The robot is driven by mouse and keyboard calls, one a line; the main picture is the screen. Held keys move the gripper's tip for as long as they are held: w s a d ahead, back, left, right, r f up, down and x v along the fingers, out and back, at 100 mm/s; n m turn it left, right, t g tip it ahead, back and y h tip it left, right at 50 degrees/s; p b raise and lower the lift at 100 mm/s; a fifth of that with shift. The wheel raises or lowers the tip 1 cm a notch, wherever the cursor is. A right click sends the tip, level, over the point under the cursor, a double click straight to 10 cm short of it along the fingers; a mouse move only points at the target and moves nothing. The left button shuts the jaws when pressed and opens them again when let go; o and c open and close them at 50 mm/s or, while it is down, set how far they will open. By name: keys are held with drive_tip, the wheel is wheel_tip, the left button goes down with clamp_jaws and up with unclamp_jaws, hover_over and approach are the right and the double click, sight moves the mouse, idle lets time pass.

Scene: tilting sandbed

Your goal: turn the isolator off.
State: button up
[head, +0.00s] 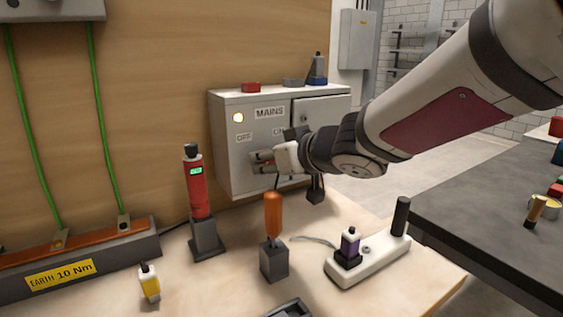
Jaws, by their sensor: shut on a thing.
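The isolator is on the front of a grey box marked MAINS (226,160). Its OFF label (244,137) is on the left and its ON label (278,132) on the right, partly covered by my arm. A round lamp (238,118) at the upper left of the box glows pale yellow. My gripper (265,161) is at the box front, below the labels, shut on the isolator handle. The fingers and wrist hide most of the handle, so I cannot tell its angle.
A red tool (197,190) stands upright in a dark holder. An orange-handled tool (273,213) stands in a block below my gripper. A white power strip (367,262) lies to the right. A yellow bottle (149,283) stands at the front left. The dark table (480,215) is at the right.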

drive_tip(key=n+h+b, duration=0.1)
drive_tip(key=n+b, duration=0.1)
drive_tip(key=b, duration=0.1)
drive_tip(key=shift+a+f+t, duration=0.15)
drive_tip(key=shift+t, duration=0.25)
drive_tip(key=n+h+b, duration=0.1)
drive_tip(key=b, duration=0.3)
drive_tip(key=shift+s+n+t, duration=0.1)
drive_tip(key=shift+n+t, duration=0.2)
drive_tip(key=shift+t, duration=0.1)
drive_tip(key=shift+b, duration=0.45)
drive_tip(key=o, duration=1.2)
drive_tip(key=shift+c, duration=0.2)
drive_tip(key=shift+s+r, duration=0.1)
drive_tip(key=shift+r, duration=0.15)
drive_tip(key=v, duration=1.1)
drive_tip(key=shift+s+h, duration=0.3)
drive_tip(key=shift+s, duration=0.1)
